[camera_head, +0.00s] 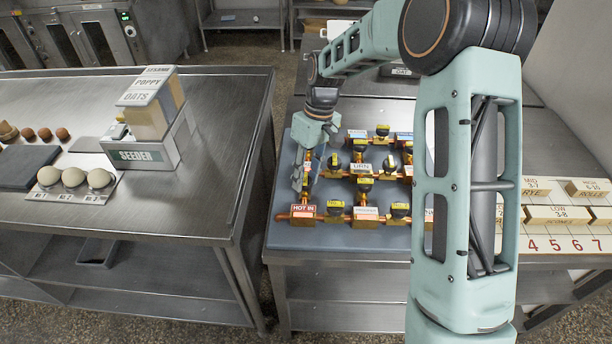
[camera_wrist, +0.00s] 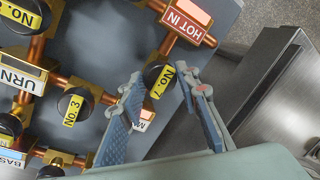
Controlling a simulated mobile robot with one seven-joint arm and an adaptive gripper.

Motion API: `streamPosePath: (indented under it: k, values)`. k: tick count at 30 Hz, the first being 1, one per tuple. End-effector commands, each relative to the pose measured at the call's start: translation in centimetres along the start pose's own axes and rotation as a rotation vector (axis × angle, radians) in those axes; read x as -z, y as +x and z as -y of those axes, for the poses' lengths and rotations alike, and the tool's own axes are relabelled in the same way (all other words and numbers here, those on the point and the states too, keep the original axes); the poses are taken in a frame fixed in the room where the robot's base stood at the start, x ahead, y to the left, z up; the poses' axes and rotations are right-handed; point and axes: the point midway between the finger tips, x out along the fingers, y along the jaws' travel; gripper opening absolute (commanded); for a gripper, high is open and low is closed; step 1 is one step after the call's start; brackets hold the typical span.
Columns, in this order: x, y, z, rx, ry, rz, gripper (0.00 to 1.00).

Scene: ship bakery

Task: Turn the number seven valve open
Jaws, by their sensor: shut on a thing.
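The number seven valve is a black round knob with a yellow "No. 7" label (camera_wrist: 160,80), seen in the wrist view on a copper pipe below the red HOT IN block (camera_wrist: 187,22). My gripper (camera_wrist: 158,88) has one blue-padded finger on each side of this knob and is shut on it. The label lies slanted between the fingertips. In the head view my gripper (camera_head: 303,178) reaches down at the left edge of the valve board (camera_head: 279,235), above the HOT IN block (camera_head: 303,212), and hides most of the number seven valve.
Other knobs stand close by on the copper pipes, such as No. 3 (camera_wrist: 74,105) and No. 6 (camera_wrist: 20,14). My arm covers the board's right side in the head view. A steel table with a seeder box (camera_head: 140,155) stands left, across a gap.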

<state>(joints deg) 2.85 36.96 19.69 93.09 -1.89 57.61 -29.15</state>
Motion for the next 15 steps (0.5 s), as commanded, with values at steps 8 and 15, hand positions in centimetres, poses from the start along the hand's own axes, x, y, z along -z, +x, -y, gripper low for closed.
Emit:
streamPosePath:
  k: [8,15]
  values:
    - [-0.02,-0.04,-0.11,-0.002,0.0,-0.001,0.46]
    - [0.0,-0.03,-0.05,-0.001,0.0,-0.001,0.47]
